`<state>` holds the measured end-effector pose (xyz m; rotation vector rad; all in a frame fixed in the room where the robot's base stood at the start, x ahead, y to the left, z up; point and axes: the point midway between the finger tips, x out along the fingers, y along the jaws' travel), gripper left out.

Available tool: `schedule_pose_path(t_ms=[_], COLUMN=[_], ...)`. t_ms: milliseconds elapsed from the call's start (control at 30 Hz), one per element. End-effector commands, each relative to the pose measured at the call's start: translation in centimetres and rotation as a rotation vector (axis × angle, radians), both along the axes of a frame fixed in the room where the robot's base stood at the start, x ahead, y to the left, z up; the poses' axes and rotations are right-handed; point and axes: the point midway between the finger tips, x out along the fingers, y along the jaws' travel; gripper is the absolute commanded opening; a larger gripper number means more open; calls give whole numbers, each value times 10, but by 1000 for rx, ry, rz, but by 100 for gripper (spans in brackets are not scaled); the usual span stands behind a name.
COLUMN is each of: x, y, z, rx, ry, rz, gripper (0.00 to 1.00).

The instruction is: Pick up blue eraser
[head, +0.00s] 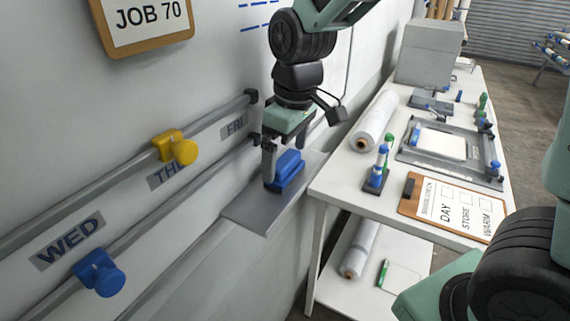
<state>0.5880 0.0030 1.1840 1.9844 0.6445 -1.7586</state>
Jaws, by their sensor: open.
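The blue eraser (289,173) is a blocky, two-tone blue piece. It sits on a grey metal ledge (247,211) that juts out from the white wall board. My gripper (282,166) points down from above, right at the eraser. One finger shows at the eraser's left side, and its tip reaches down beside it. The other finger is hard to make out, hidden by the gripper body and the eraser. The jaws are open. I cannot tell whether a finger touches the eraser.
The white board carries rails with a yellow clamp (178,149) and a blue knob (100,273). A white table (340,184) stands close to the right of the ledge. It holds a white roll (375,121), a marker stand (377,176) and a clipboard (452,209).

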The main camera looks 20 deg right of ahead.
Motion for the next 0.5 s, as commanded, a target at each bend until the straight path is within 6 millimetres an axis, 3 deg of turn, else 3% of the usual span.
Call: schedule_pose_path(t_ms=[200,433,467,500], x=[3,3,3,3], y=[2,2,2,2], z=[-23,-25,-25,-25], rx=[0,0,0,0], ry=[2,0,0,0], rz=[0,0,0,0], gripper=[100,100,97,86])
